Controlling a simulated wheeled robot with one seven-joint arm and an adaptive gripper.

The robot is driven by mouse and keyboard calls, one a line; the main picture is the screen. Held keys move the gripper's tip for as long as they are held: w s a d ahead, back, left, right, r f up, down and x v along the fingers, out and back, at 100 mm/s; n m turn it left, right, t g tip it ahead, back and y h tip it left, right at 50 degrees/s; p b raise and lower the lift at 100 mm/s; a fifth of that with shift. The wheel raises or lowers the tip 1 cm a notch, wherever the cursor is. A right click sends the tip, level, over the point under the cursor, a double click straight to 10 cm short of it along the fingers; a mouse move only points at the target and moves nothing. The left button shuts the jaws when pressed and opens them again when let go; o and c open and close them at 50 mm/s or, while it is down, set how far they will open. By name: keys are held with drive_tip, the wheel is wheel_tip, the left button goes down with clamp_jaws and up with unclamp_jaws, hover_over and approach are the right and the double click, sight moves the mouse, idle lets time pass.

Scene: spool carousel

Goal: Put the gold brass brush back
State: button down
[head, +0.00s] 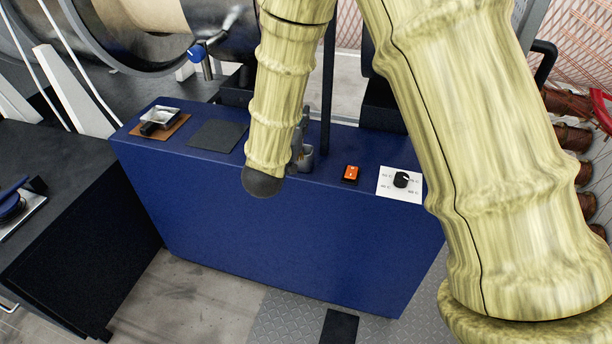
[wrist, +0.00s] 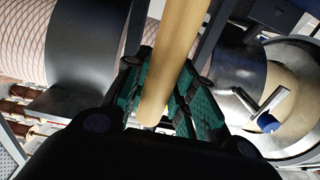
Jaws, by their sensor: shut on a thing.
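The gold brass brush (wrist: 172,58) shows in the wrist view as a smooth, tan-gold handle running up out of the picture. My gripper (wrist: 160,108) is shut on it, with green-padded fingers on both sides. The brush's far end is out of the wrist view. In the head view my arm hides most of the gripper. A small grey cup-like holder (head: 306,158) stands on the blue cabinet top, right beside my arm.
A dark upright post (head: 328,85) rises behind the holder. Large spools stand behind.

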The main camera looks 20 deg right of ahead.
drive_tip(key=w+d+r+m+g+h+b, duration=0.35)
drive_tip(key=m+g+h+b, duration=0.25)
drive_tip(key=b, duration=0.4)
wheel_tip(320, 180, down, 10)
drive_tip(key=shift+a+p, duration=0.4)
drive_tip(key=shift+f, duration=0.1)
drive_tip(key=c, duration=1.2)
unclamp_jaws()
drive_tip(key=b+v, duration=0.1)
drive_tip(key=v, duration=1.1)
